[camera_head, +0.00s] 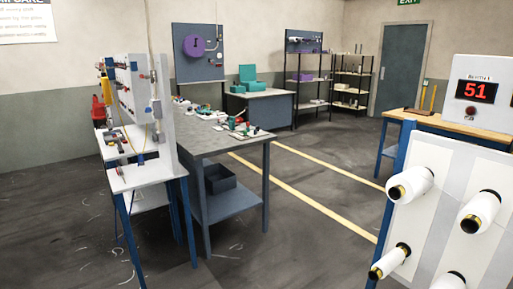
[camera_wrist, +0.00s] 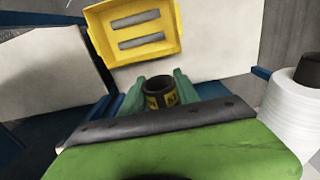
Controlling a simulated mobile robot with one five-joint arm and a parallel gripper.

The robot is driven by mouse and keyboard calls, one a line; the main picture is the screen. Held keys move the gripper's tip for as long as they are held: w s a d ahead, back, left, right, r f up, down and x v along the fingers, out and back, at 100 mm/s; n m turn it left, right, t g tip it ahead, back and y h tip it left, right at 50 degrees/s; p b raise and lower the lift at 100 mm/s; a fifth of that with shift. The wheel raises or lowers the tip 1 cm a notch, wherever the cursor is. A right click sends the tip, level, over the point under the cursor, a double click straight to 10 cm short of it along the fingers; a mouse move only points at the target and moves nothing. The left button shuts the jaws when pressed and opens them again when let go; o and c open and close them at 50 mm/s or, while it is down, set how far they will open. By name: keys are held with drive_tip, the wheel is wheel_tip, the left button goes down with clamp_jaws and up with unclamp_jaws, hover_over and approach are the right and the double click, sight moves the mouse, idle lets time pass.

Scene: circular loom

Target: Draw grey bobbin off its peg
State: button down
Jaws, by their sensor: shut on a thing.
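In the wrist view my gripper (camera_wrist: 158,97) has its two teal fingers on either side of a short dark grey tube with a yellow-marked band, which I take to be the grey bobbin (camera_wrist: 158,85). The gripper is shut on it. Its open end faces up in the picture. The peg does not show, and I cannot tell whether the bobbin is still on it. My gripper is not in the head view, and I cannot pick out the grey bobbin there.
A white bobbin (camera_wrist: 294,112) stands close to the right of my gripper. A yellow tray (camera_wrist: 172,21) with two grey bars lies beyond the fingers. The head view shows white bobbins (camera_head: 410,183) on a pale panel (camera_head: 440,190) and a grey bench (camera_head: 215,143).

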drive_tip(key=shift+s+a, duration=0.1)
drive_tip(key=shift+a, duration=0.05)
drive_tip(key=shift+s+a, duration=0.25)
drive_tip(key=shift+a, duration=0.1)
drive_tip(key=c, duration=0.8)
unclamp_jaws()
drive_tip(key=shift+r, duration=0.1)
wheel_tip(320, 180, up, 17)
drive_tip(key=p, duration=1.7)
drive_tip(key=shift+r, duration=0.2)
